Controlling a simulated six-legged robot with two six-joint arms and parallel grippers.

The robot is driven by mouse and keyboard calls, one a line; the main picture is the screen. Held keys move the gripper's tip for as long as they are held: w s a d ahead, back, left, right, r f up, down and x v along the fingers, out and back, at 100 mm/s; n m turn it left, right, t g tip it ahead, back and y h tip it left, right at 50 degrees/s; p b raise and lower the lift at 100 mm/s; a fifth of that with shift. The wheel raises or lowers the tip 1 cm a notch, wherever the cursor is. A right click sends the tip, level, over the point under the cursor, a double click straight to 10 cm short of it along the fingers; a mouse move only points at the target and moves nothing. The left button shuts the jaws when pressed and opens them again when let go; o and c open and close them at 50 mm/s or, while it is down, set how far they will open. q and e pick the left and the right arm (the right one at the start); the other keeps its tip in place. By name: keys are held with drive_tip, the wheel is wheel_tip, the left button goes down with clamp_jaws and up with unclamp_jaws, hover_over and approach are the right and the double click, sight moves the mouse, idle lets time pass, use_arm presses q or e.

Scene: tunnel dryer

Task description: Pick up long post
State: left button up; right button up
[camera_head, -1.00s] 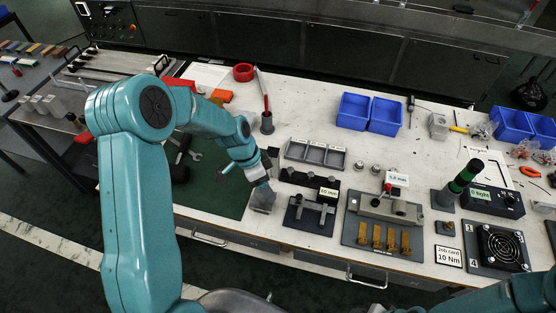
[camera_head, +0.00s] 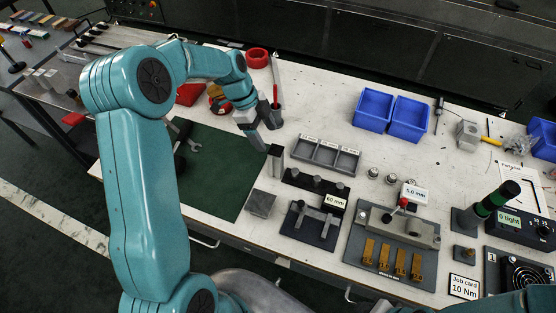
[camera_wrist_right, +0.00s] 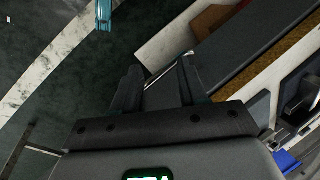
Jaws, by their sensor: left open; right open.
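My left gripper (camera_head: 259,142) is open, just left of and behind the upright post, pointing down over the mat edge. A gap to the post seems to show. My right gripper (camera_wrist_right: 160,85) is open and empty in the right wrist view, over dark floor and the bench edge.
A square grey block (camera_head: 261,203) sits at the mat's front right. A grey three-compartment tray (camera_head: 327,157) lies right of the post. A red-handled tool stands in a dark holder (camera_head: 274,118) behind my left gripper. A fixture with brass pieces (camera_head: 393,258) is at the right front.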

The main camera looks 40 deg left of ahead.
sight(273, 148)
use_arm(q)
drive_tip(key=x, duration=0.5)
drive_tip(key=shift+f+p, duration=0.4)
drive_tip(key=shift+d+f, duration=0.15)
drive_tip(key=shift+d, duration=0.05)
drive_tip(key=p+x, duration=0.2)
drive_tip(key=x, duration=0.3)
drive_tip(key=shift+s, duration=0.1)
drive_tip(key=c, duration=1.2)
drive_tip(key=shift+o, duration=0.2)
